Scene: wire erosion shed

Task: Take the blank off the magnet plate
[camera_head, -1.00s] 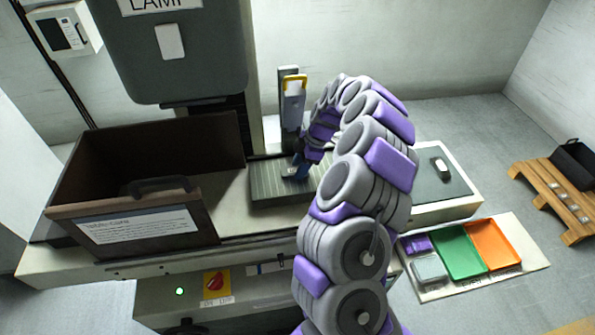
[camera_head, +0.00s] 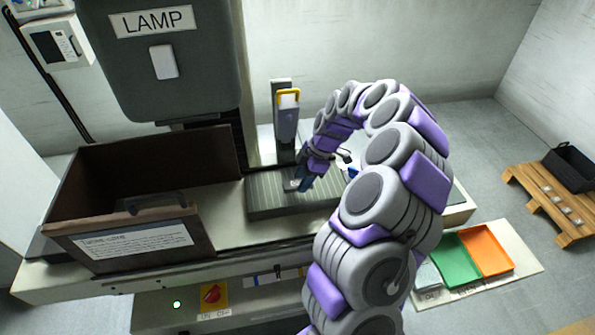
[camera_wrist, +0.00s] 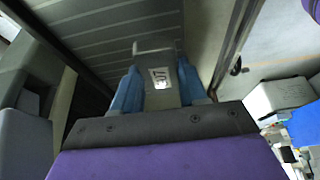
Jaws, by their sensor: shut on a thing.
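The blank (camera_wrist: 155,72), a small grey block with a printed label, sits between the blue fingers of my gripper (camera_wrist: 160,88) in the wrist view. The fingers are shut on it from both sides. In the head view my gripper (camera_head: 303,178) is low over the magnet plate (camera_head: 268,200), a dark grey ribbed slab, and the blank (camera_head: 290,185) shows as a small grey patch beside the fingers. The ribbed plate (camera_wrist: 100,25) also lies behind the blank in the wrist view. I cannot tell whether the blank touches the plate.
A brown open-topped box (camera_head: 135,245) with a placard stands left of the plate. Green (camera_head: 457,257) and orange (camera_head: 486,247) trays lie at right. A wooden pallet (camera_head: 545,205) bears a black bin (camera_head: 572,167).

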